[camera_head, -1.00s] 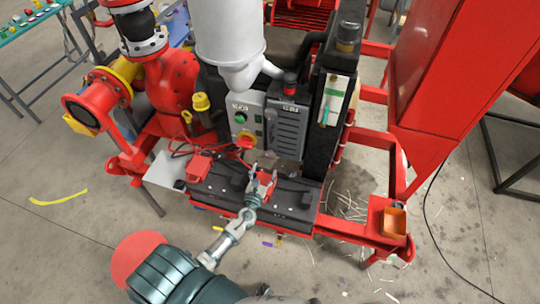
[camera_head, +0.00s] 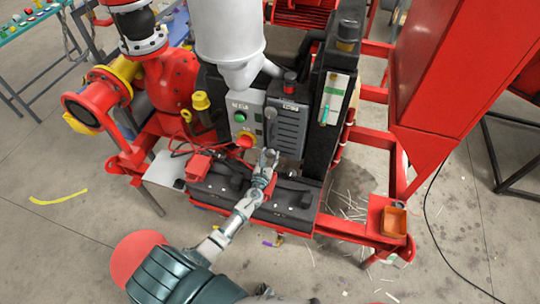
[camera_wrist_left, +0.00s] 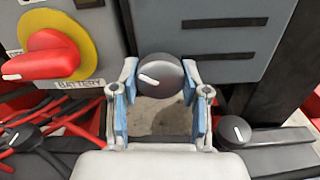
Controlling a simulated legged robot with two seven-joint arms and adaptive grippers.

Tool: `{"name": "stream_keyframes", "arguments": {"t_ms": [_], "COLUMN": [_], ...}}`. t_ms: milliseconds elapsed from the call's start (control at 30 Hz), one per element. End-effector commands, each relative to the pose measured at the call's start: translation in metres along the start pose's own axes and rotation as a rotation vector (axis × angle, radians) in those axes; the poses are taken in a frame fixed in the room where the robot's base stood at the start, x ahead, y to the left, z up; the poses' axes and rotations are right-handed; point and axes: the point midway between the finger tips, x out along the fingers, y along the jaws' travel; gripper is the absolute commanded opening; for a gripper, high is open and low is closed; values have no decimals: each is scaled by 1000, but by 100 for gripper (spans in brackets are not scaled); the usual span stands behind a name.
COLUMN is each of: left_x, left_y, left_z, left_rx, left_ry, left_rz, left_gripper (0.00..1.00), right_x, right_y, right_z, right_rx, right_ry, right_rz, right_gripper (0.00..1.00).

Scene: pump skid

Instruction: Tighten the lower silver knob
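A dark round knob (camera_wrist_left: 161,72) with a pale pointer mark shows in the wrist view, at the lower edge of the grey louvred panel (camera_wrist_left: 225,40). My left gripper (camera_head: 268,157) is open, and its fingers stand to the left and right of this knob in the wrist view (camera_wrist_left: 161,98). Gaps show between the blue pads and the knob, so it is not gripped. In the head view the gripper hides the knob. Another grey knob (camera_head: 271,113) sits higher on the same panel. My right gripper is not in view.
A red battery switch (camera_wrist_left: 45,55) on a yellow disc is left of the gripper. Black battery boxes (camera_head: 290,200) lie below, with smaller marked knobs (camera_wrist_left: 235,130). Red cables (camera_wrist_left: 65,125) run at the left. A red cabinet (camera_head: 450,80) stands at the right.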

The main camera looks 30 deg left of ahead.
Motion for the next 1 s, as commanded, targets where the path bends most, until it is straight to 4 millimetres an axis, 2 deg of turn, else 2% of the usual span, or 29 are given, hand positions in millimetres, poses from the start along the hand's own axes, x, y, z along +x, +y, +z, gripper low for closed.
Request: {"name": "stream_keyframes", "arguments": {"t_ms": [467,667,1000], "left_x": [0,0,0], "left_y": [0,-1,0], "left_z": [-1,-2,-2], "left_rx": [-67,-200,-517], "left_ry": [0,0,0], "left_rz": [0,-1,1], "left_gripper": [10,10,10], "right_x": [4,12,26], "right_y": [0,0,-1], "right_z": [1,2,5], "right_rx": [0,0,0], "right_ry": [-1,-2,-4], "right_rz": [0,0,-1], "right_gripper": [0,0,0]}}
